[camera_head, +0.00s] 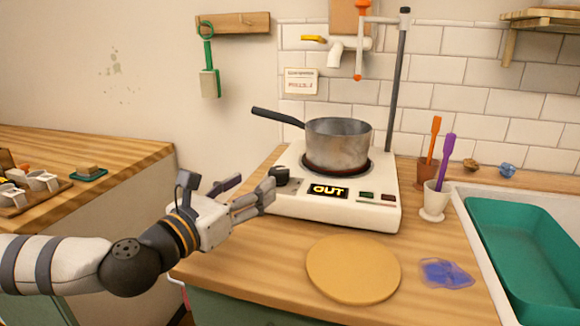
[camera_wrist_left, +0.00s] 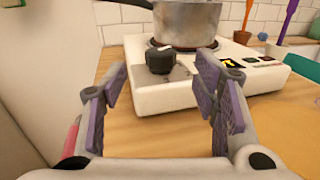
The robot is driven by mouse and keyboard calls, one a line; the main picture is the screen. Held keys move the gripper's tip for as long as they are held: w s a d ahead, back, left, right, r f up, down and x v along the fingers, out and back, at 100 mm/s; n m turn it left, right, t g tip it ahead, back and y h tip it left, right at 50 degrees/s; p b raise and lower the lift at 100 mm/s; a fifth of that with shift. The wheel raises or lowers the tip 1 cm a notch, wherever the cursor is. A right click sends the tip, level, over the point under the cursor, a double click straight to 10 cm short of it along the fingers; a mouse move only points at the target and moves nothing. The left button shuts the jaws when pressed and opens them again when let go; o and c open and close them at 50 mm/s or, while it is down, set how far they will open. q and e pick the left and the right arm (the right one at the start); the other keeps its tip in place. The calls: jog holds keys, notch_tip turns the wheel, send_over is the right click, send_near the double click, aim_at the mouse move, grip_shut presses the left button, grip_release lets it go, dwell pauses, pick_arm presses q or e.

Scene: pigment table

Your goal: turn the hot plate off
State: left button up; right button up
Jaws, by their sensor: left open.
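The white hot plate (camera_head: 335,210) stands on the wooden counter, its display (camera_head: 328,190) reading "OUT". It also shows in the left wrist view (camera_wrist_left: 190,95). A metal saucepan (camera_head: 338,144) with a dark handle sits on its heating surface. A black knob (camera_wrist_left: 160,60) is on the hot plate's left front. In the head view the knob (camera_head: 281,174) is close to my left fingers. My left gripper (camera_head: 250,190) is open and empty, at the hot plate's left front corner. In the wrist view the knob lies beyond and between the fingers. My right gripper is not in view.
A round wooden board (camera_head: 353,269) and a blue-purple splash (camera_head: 446,273) lie in front. A white cup (camera_head: 434,203) with a purple tool stands right of the hot plate, near a teal basin (camera_head: 520,250). A metal post (camera_head: 398,80) rises behind.

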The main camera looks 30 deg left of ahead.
aim_at(276, 171)
pick_arm(q)
jog(key=w, duration=0.2)
jog(key=w+f+b, duration=0.1)
jog(key=shift+w+d+f, duration=0.1)
jog(key=shift+w+f, duration=0.1)
jog(key=shift+w, duration=0.2)
jog(key=w, duration=0.5)
jog(key=shift+w+r, duration=0.1)
jog(key=shift+r, duration=0.1)
jog(key=shift+w+r, duration=0.15)
jog(key=shift+w, duration=0.35)
jog(key=c, duration=1.1)
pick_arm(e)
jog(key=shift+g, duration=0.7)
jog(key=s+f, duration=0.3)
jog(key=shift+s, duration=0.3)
